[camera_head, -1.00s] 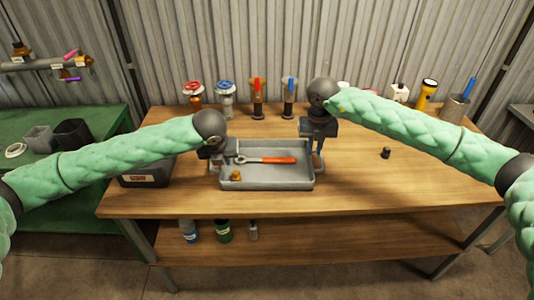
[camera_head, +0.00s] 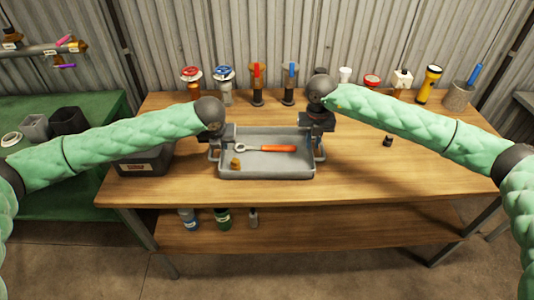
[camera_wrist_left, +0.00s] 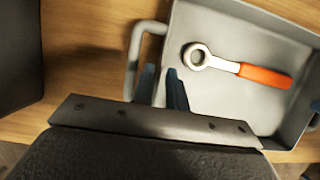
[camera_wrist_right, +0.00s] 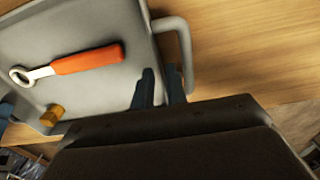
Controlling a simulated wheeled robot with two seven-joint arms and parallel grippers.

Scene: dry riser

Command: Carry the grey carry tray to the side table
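The grey carry tray (camera_head: 266,172) sits on the wooden workbench with a handle at each end. An orange-handled ring wrench (camera_head: 270,149) and a small brass fitting (camera_head: 235,163) lie in it. My left gripper (camera_head: 216,146) is low at the tray's left handle, which the left wrist view shows beside the fingers (camera_wrist_left: 162,85). My right gripper (camera_head: 318,140) is low at the right handle, seen beside the fingers in the right wrist view (camera_wrist_right: 160,88). Both pairs of fingers are apart, near the tray's end walls. Finger contact with the handles is unclear.
A dark bin (camera_head: 145,160) stands left of the tray. Several valves and fittings line the workbench (camera_head: 400,180) back, with a small black part (camera_head: 387,140) at right. A green-topped table (camera_head: 95,100) stands left; a grey surface (camera_head: 525,101) shows at the right edge.

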